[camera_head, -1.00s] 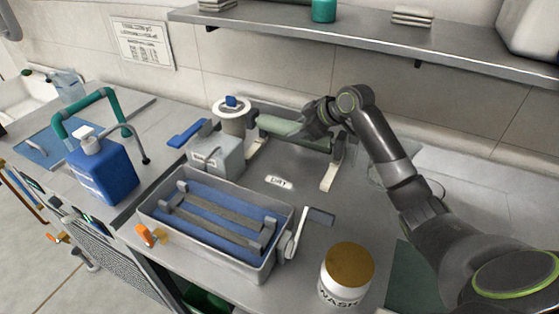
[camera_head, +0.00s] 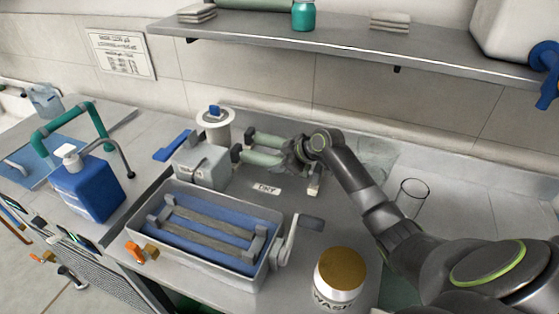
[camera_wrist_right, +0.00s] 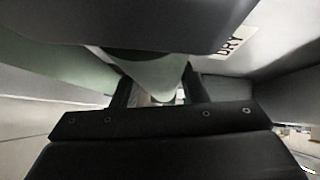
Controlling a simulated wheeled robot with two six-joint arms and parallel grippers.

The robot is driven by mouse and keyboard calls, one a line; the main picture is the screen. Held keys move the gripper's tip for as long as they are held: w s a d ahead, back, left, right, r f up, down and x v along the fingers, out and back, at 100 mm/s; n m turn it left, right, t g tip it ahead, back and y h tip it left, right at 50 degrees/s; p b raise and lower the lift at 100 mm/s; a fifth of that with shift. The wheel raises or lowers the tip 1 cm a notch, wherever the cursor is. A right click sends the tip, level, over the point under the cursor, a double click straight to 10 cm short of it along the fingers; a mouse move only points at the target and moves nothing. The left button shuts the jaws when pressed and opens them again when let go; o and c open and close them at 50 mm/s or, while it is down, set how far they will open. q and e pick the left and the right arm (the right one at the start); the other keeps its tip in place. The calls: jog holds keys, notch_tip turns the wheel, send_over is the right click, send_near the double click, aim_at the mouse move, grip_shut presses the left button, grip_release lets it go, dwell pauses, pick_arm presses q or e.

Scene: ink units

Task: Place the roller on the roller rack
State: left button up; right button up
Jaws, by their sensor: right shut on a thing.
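My right gripper (camera_head: 298,153) is shut on a pale green roller (camera_head: 262,159) near its right end. The roller lies roughly level, its dark left end pointing left. A second green bar (camera_head: 266,139) runs parallel just behind it. The roller rack is largely hidden behind the roller and my arm; a pale foot (camera_head: 314,187) shows at its right. I cannot tell whether the held roller touches the rack. In the right wrist view the pale green roller (camera_wrist_right: 150,75) sits between the fingers, below a dark blurred part. My left gripper is not in view.
A grey tray (camera_head: 150,225) with blue inside and a crank stands in front. A WASH jar (camera_head: 339,275) is front right, a DRY label (camera_head: 267,189) lies between. A grey box (camera_head: 200,165) and white canister (camera_head: 214,127) stand left. A clear glass (camera_head: 411,197) is right.

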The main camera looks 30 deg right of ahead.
jog(key=shift+r, duration=0.1)
jog(key=o, duration=1.2)
jog(key=b+v, duration=0.1)
jog(key=v, duration=1.1)
jog(key=shift+a, duration=0.1)
